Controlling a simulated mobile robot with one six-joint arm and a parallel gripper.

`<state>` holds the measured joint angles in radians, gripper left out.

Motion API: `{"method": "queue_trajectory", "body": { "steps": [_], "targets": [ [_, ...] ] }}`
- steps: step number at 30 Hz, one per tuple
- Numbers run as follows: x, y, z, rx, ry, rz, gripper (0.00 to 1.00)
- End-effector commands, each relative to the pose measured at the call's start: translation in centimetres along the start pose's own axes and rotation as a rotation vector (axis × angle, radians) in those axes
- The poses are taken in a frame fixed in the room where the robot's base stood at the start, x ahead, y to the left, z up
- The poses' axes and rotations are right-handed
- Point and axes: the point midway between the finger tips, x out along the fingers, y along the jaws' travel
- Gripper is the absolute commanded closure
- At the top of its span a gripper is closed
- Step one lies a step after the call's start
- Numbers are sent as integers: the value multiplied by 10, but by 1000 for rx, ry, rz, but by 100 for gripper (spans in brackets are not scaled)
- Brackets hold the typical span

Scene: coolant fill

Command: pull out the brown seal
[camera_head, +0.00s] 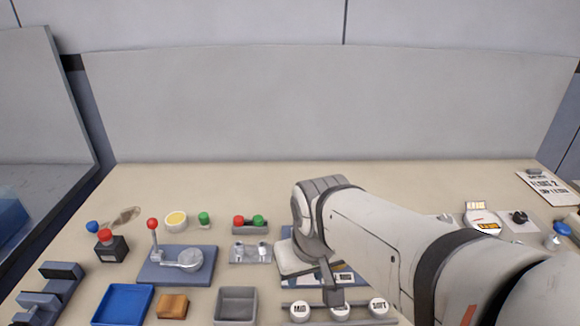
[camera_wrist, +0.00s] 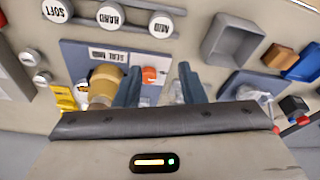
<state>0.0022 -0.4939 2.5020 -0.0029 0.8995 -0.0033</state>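A blue panel (camera_wrist: 76,53) with a white printed label, hard to read, lies below my gripper (camera_wrist: 159,70). A tan-brown cylinder (camera_wrist: 104,82), which may be the brown seal, stands on it, left of the left finger in the wrist view. A small orange-red cap (camera_wrist: 150,75) shows between the two fingers. My gripper is open, with its fingers apart, and I see nothing held. How far the fingertips are above the panel I cannot tell. In the head view my arm hides most of the panel (camera_head: 286,233).
Round white buttons (camera_wrist: 110,16) line a rail beside the panel. A grey tray (camera_head: 236,304), a brown block (camera_head: 172,306) and a blue tray (camera_head: 124,303) stand left in the head view. A lever base (camera_head: 150,272) with a red-knobbed stick is behind them. The bench's back strip is clear.

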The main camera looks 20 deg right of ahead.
Motion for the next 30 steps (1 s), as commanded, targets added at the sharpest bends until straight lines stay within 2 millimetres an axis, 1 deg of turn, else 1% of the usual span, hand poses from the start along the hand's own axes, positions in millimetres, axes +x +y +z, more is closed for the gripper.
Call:
{"method": "queue_trajectory", "body": {
  "steps": [1,5,6,8,10,15,18,21,25,30],
  "targets": [
    [0,0,0,1,0,0,60],
    [-5,4,-8,44,-11,3,50],
    [-8,6,-14,78,-20,6,46],
    [-13,18,-25,156,-36,13,42],
    [-19,29,-41,268,-62,23,36],
    [-24,64,-84,587,-129,56,35],
    [-22,86,-103,758,-161,78,35],
    [-18,104,-116,897,-187,97,35],
    [-12,121,-126,1016,-206,115,35],
    [-2,128,-128,1069,-215,123,35]
  ]
}}
